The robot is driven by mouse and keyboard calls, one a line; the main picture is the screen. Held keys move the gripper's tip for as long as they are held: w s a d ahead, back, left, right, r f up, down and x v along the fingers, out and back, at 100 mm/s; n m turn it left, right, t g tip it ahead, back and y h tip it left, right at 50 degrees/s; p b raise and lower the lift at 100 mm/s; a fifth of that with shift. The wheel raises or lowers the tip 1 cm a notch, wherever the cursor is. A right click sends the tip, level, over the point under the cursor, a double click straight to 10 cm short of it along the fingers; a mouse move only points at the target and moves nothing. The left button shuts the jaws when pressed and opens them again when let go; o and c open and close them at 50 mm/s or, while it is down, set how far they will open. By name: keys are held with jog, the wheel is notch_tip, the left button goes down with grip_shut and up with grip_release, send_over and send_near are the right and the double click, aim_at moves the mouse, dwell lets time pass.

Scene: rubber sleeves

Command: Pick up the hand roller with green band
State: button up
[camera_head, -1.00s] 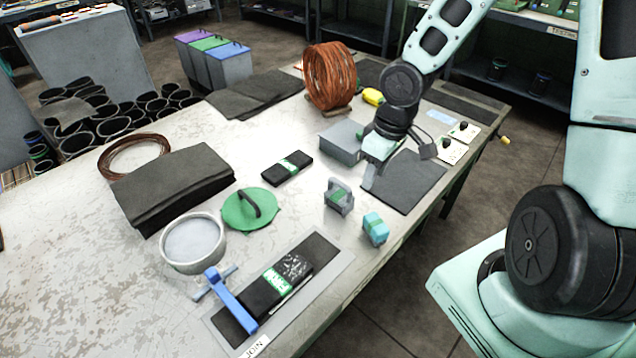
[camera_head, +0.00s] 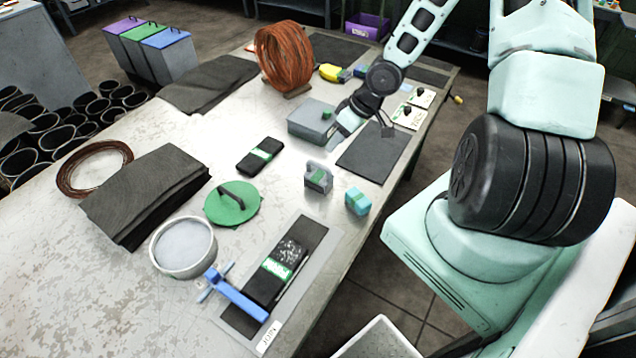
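A small grey tool with an arched handle and a green band (camera_head: 318,178) stands on the table right of centre; it looks like the hand roller. My gripper (camera_head: 345,124) is over the table beyond it, beside the right end of a grey box (camera_head: 306,122). It is clearly apart from the grey tool. Its fingers are small and seen from the side, so I cannot tell whether they are open. No held object shows.
A teal block (camera_head: 357,201) stands close right of the tool. A dark mat (camera_head: 377,152) lies behind right. A blue-handled tool (camera_head: 238,297) lies in front.

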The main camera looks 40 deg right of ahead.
aim_at(318, 163)
jog(key=b+x, duration=0.1)
jog(key=x, duration=0.9)
jog(key=shift+a+p, duration=0.35)
jog(key=shift+p, duration=0.05)
jog(key=shift+w+f, duration=0.2)
jog(key=shift+f, duration=0.3)
jog(key=shift+a, duration=0.1)
grip_shut()
